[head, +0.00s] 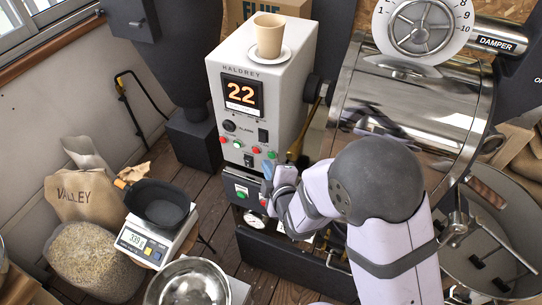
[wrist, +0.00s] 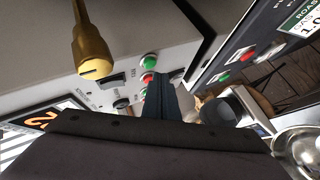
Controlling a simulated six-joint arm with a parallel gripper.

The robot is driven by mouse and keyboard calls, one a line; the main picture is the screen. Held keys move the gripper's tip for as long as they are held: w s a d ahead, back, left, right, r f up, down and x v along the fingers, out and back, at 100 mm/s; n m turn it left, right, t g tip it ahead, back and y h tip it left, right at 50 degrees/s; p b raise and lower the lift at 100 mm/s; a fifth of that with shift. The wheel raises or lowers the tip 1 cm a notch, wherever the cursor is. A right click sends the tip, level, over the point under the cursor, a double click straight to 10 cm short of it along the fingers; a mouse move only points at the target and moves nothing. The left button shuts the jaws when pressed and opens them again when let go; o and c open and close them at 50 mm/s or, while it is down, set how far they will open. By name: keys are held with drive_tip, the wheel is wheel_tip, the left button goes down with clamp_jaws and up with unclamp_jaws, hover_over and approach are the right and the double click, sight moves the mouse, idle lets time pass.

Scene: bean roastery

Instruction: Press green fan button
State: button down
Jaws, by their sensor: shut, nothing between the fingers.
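The grey control box (head: 300,75) carries a row of small buttons under its display, with a green button (head: 237,144) left of the middle and another green button (head: 272,155) at the right end. A further green button (head: 241,195) is on the dark lower panel. The labels are too small to read, so I cannot tell which is the fan button. My gripper (head: 267,172) is shut and empty, just below the right end of the upper row. In the wrist view my shut fingers (wrist: 162,82) are beside a green button (wrist: 151,60) and a red button (wrist: 147,77); contact cannot be told.
A beige cup (head: 269,36) stands on a saucer on the box. A steel drum (head: 400,115) is close on the right. A black pan (head: 158,203) sits on a scale (head: 152,245) at the left, near a steel bowl (head: 188,285). A brass handle (wrist: 92,50) shows in the wrist view.

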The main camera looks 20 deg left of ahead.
drive_tip(key=shift+w, duration=0.15)
drive_tip(key=shift+w, duration=0.3)
drive_tip(key=shift+w, duration=0.4)
idle(0.8)
drive_tip(key=shift+s, duration=0.15)
drive_tip(key=shift+s+b, duration=0.3)
drive_tip(key=shift+s, duration=0.4)
drive_tip(key=shift+s, duration=0.1)
drive_tip(key=s, duration=0.4)
drive_tip(key=shift+s, duration=0.4)
idle(0.9)
